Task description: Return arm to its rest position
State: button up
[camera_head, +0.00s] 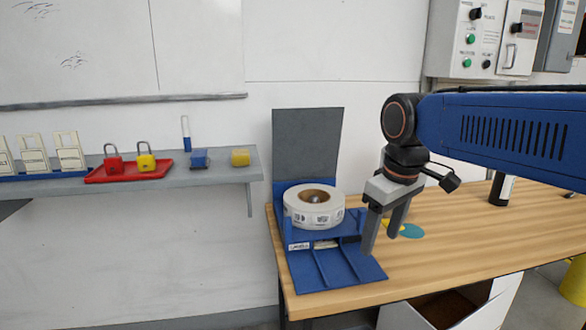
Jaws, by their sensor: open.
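My gripper (382,245) hangs over the left part of the wooden table, fingers pointing down. Its two grey fingers are apart, with nothing visible between them. My blue arm reaches in from the right edge of the view. A roll of white labels (314,219) lies on a blue stand (330,270) just left of the gripper. The near finger overlaps the stand's right side in the picture; I cannot tell whether it touches.
The wooden table (460,240) holds a teal and yellow disc (410,231) and a dark bottle (501,190). A wall shelf (215,175) at left carries a red tray (130,173) with two padlocks. A control box (490,38) hangs at upper right.

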jog(key=s+d+f+m+t, duration=0.1)
jog(key=s+d+f+m, duration=0.2)
jog(key=s+d+f, duration=0.2)
jog(key=s+d+f+m+t, duration=0.1)
jog(key=s+d+f+m, duration=0.3)
jog(key=s+f, duration=0.5)
jog(key=shift+s+d+t+h, duration=0.3)
jog(key=shift+s+d, duration=0.2)
jog(key=shift+d, duration=0.25)
jog(key=shift+r, duration=0.1)
